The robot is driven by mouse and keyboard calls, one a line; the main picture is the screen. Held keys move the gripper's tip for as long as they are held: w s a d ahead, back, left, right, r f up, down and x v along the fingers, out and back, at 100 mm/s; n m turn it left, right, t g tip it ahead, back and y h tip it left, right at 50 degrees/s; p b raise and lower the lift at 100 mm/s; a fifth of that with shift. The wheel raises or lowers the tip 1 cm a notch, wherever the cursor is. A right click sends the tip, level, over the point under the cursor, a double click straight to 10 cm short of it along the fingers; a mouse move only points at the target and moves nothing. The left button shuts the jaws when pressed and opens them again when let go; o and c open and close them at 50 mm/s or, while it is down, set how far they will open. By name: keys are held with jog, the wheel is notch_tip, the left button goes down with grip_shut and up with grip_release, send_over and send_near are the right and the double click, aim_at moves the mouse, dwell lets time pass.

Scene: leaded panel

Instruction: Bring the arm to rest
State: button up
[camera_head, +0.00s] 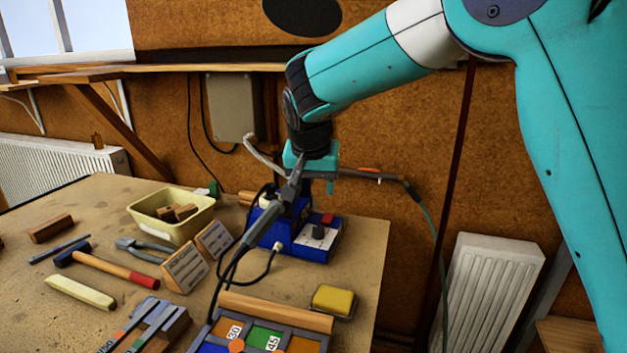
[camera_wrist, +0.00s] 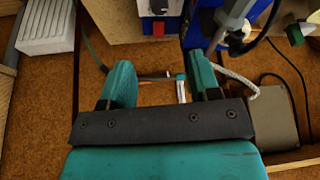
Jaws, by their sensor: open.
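My gripper (camera_head: 312,175) is at the end of the teal arm, above and behind the blue soldering station (camera_head: 318,240) at the back of the bench. In the wrist view, its two teal fingers (camera_wrist: 160,75) stand apart with a gap between them. A thin dark tool with an orange band (camera_head: 370,174), like a soldering iron, shows just right of the gripper, its cord hanging down. I cannot tell whether it touches the fingers. A small pale and teal rod (camera_wrist: 181,88) shows between the fingers in the wrist view.
The bench (camera_head: 35,300) holds a hammer (camera_head: 110,266), a cream bin (camera_head: 172,215), a yellow sponge (camera_head: 333,300) and a leaded panel (camera_head: 262,335) at the front. A grey wall box (camera_head: 232,105) and a white radiator (camera_head: 490,290) stand near the arm. Cables loop around the station.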

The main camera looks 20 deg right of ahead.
jog(key=shift+v, duration=0.95)
jog(key=s+n+g+y, duration=0.2)
jog(key=s+n, duration=0.4)
jog(key=s, duration=1)
jog(key=s+a+f+n+g+y, duration=0.1)
jog(key=s+n+y, duration=0.3)
jog(key=s, duration=1.2)
jog(key=shift+s+a+n+g, duration=0.3)
jog(key=shift+n+g, duration=0.2)
jog(key=shift+n, duration=0.6)
